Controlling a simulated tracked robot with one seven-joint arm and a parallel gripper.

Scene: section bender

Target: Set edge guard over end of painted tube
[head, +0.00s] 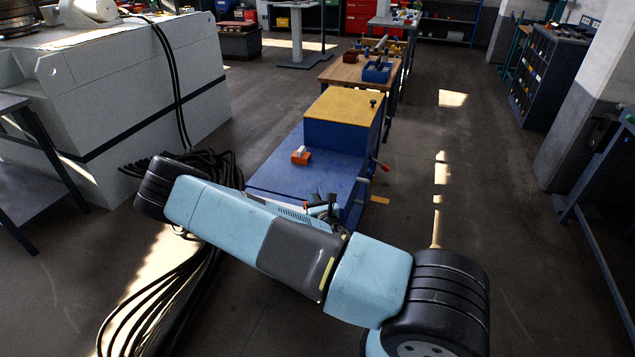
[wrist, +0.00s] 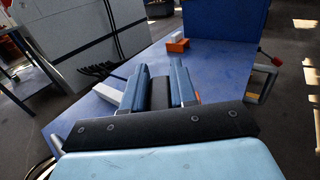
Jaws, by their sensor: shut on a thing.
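My gripper (wrist: 159,76) reaches out over the blue bench top, its two blue fingers apart with a dark piece (wrist: 160,94) between them. The piece looks like the edge guard, but its shape is mostly hidden by the fingers. In the head view my gripper (head: 325,206) is small and partly behind my own arm. A pale grey bar (wrist: 104,91) lies left of the fingers at the bench edge; I cannot tell whether it is the painted tube. No other tube end shows clearly.
An orange block with a white top (head: 300,156) sits on the blue bench (head: 268,172), before a blue box with a yellow top (head: 345,103). A red-knobbed lever (head: 381,167) sticks out at the right. Black cables (head: 165,290) lie on the floor left. The right aisle is clear.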

